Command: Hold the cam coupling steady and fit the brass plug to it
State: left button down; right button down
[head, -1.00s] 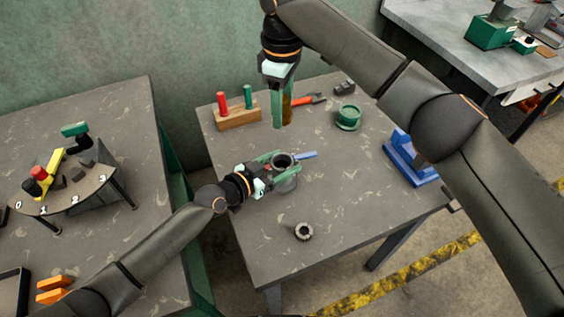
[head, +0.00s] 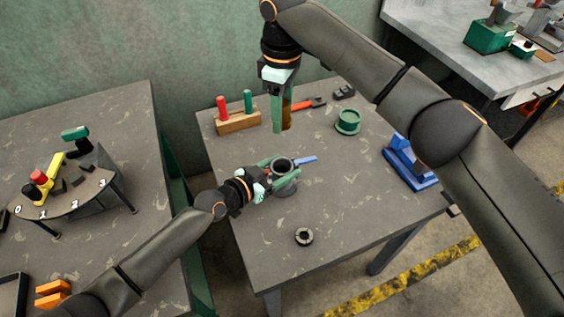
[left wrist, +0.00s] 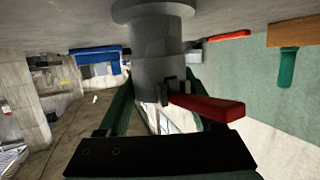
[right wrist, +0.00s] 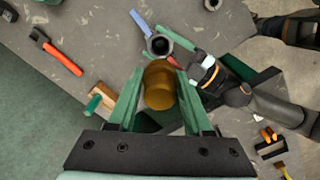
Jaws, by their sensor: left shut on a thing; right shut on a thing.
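The grey cam coupling (head: 287,187) stands upright on the table, its round mouth facing up. Its blue lever (head: 307,160) sticks out to the right; a red lever (left wrist: 208,107) shows in the left wrist view. My left gripper (head: 276,172) is shut around the coupling's body (left wrist: 158,70). My right gripper (head: 281,122) points down, shut on the brass plug (head: 287,107), held above the table, behind the coupling and apart from it. In the right wrist view the plug (right wrist: 160,88) sits between the fingertips, with the coupling's open mouth (right wrist: 158,45) beyond it.
A wooden block (head: 238,122) with red and green pegs stands at the back left. A red-handled tool (head: 308,104), a green ring-shaped part (head: 348,121) and a blue stand (head: 408,163) lie behind and right. A dark ring (head: 304,237) lies in front. The table's front right is clear.

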notch_tip(320, 180, down, 12)
jog(key=shift+f, duration=0.15)
dwell(0.5)
jog(key=shift+f, duration=0.85)
dwell(2.2)
jog(key=shift+r, duration=0.3)
dwell(1.7)
jog(key=shift+c, duration=1.2)
grip_release()
notch_tip(320, 180, up, 12)
